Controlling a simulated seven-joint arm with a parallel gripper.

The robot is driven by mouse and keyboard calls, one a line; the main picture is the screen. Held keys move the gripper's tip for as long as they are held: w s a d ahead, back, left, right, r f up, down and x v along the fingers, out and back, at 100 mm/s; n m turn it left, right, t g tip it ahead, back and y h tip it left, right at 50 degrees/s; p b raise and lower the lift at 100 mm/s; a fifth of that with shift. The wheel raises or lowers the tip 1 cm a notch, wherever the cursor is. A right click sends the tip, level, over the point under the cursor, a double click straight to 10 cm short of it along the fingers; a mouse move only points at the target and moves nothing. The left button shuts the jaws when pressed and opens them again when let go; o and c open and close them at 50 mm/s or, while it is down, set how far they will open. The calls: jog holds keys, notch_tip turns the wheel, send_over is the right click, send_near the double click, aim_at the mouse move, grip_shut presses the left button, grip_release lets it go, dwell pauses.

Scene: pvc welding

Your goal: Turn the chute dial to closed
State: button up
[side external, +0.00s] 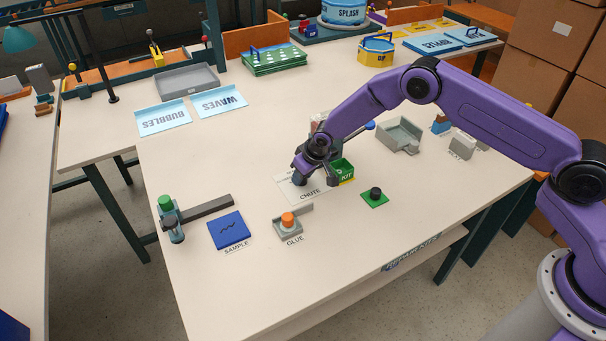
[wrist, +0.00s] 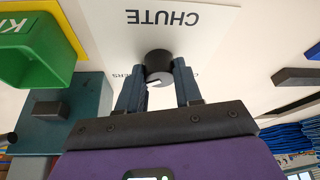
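The chute dial (wrist: 158,67) is a dark round knob on a white card (wrist: 215,25) marked CHUTE, upside down in the wrist view. A short white mark shows on the dial's grey face, towards the bottom of the picture. My gripper (wrist: 159,78) has one finger on each side of the dial, and both seem to touch it. Small lettering on the card beside the fingers is partly hidden. In the side view my gripper (side external: 298,180) is down at the CHUTE card (side external: 292,195) and hides the dial.
A green KIT bin (side external: 343,171) stands close beside my gripper. A green plate with a black knob (side external: 375,193), an orange-topped GLUE holder (side external: 288,221) and a blue SAMPLE pad (side external: 229,231) lie nearer the front. The table's front middle is clear.

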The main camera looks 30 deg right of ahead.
jog(key=shift+c, duration=0.4)
jog(key=shift+n, duration=0.5)
jog(key=shift+w+d+n+g+y, duration=0.1)
jog(key=shift+n+g+y, duration=0.5)
jog(key=shift+n, duration=1)
jog(key=shift+n+g+y, duration=0.5)
jog(key=shift+n+y, duration=0.2)
jog(key=shift+n, duration=1.6)
jog(key=o, duration=1)
jog(key=shift+o, duration=0.2)
jog(key=shift+d+r, duration=0.1)
jog(key=shift+r, duration=0.05)
